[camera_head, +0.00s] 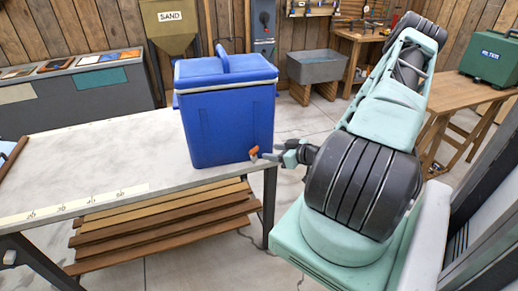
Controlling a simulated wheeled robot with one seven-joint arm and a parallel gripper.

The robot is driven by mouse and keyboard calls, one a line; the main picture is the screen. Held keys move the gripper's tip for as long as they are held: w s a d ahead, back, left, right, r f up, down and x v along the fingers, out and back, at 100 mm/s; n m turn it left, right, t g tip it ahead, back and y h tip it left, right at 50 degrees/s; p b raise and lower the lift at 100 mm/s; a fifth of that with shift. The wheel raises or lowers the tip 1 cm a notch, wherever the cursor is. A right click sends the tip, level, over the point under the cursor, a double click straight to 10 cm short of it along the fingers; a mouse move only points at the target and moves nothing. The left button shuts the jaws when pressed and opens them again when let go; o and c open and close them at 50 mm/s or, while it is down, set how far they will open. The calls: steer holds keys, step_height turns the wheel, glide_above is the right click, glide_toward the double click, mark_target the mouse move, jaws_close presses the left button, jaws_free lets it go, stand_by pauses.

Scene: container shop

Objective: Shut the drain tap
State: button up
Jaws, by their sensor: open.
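A blue cooler box (228,120) with a paler lid rim and an upright handle stands near the right end of the grey table (90,160). The drain tap (253,152), a small orange piece, sits low on the cooler's right side. My gripper (262,156) is open, at the end of my pale green arm, right beside the tap. Its dark fingers point left toward the tap. At this size I cannot tell whether they touch it or surround it.
Wooden slats (165,225) lie under the table. A hopper marked SAND (170,28) and a grey sink (318,66) stand behind. A green box (490,58) rests on a wooden table at the right. The tabletop left of the cooler is mostly clear.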

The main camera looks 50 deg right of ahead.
mark_target(255, 150)
steer(key=p+x, duration=0.1)
steer(key=x, duration=0.6)
steer(key=shift+w+f+p, duration=0.2)
steer(key=shift+w+p, duration=0.1)
steer(key=shift+w, duration=0.05)
steer(key=c, duration=0.7)
